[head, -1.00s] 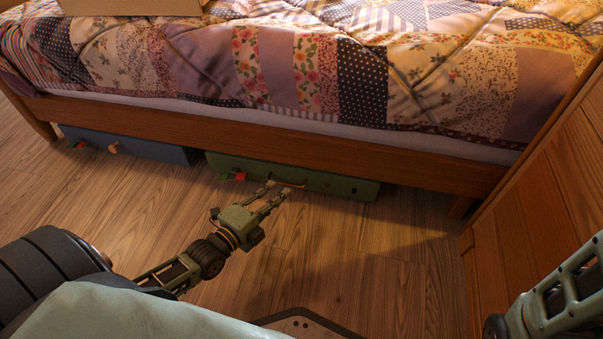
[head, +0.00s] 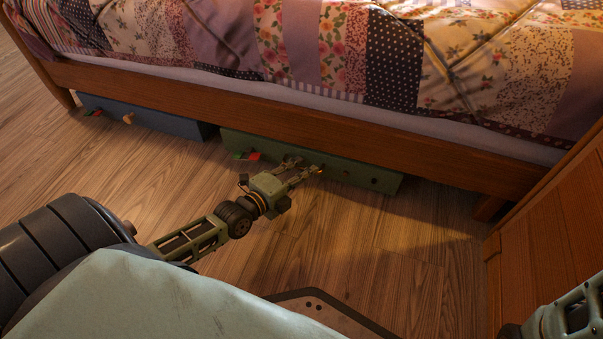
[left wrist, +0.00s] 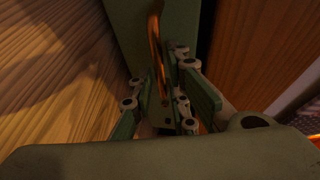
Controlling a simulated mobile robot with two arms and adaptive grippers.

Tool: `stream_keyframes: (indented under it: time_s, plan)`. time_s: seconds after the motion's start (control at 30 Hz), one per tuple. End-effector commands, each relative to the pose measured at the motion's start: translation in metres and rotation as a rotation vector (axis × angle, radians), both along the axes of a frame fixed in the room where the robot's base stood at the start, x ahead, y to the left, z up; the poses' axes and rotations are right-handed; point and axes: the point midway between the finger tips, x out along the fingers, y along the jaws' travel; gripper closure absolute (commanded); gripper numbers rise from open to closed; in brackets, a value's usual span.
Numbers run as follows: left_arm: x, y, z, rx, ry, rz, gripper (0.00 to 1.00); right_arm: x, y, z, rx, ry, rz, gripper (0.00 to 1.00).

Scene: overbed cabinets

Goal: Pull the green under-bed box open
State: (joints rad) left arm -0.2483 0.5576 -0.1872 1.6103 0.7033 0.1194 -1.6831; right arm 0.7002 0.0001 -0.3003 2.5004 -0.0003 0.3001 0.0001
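The green under-bed box (head: 350,171) sits beneath the bed, its front face roughly under the bed's side rail. It also shows in the left wrist view (left wrist: 127,22). My left gripper (head: 305,167) is at the front of the box. In the left wrist view, the copper-coloured handle (left wrist: 155,45) runs between the spread fingers of my left gripper (left wrist: 163,108). The fingers stand apart on either side of it, and no firm grip shows. In the head view the gripper mostly hides the handle. My right gripper is out of view; only part of that arm shows at lower right.
A blue box (head: 155,121) with a wooden knob lies under the bed to the left. The bed rail (head: 240,98) hangs low over both boxes. A wooden panel (head: 548,215) stands at the right. The wood floor (head: 380,245) before the green box is clear.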

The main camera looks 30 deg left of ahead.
Motion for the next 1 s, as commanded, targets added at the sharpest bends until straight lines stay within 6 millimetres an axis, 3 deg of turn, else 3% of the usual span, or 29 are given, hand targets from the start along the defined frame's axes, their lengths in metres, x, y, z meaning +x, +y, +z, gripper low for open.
stream_keyframes:
  time_s: [0.1,0.3,0.8,1.0]
  plan:
    - [0.0,0.0,0.0,0.0,0.0,0.0,0.84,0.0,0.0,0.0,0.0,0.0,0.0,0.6]
    - [0.0,0.0,0.0,0.0,0.0,0.0,1.0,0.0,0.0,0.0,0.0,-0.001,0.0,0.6]
    - [-0.001,0.0,0.0,0.002,0.002,-0.001,1.0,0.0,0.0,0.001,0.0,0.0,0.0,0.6]
    - [-0.011,-0.003,0.003,0.003,0.005,-0.001,1.0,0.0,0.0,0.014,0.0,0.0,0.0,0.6]
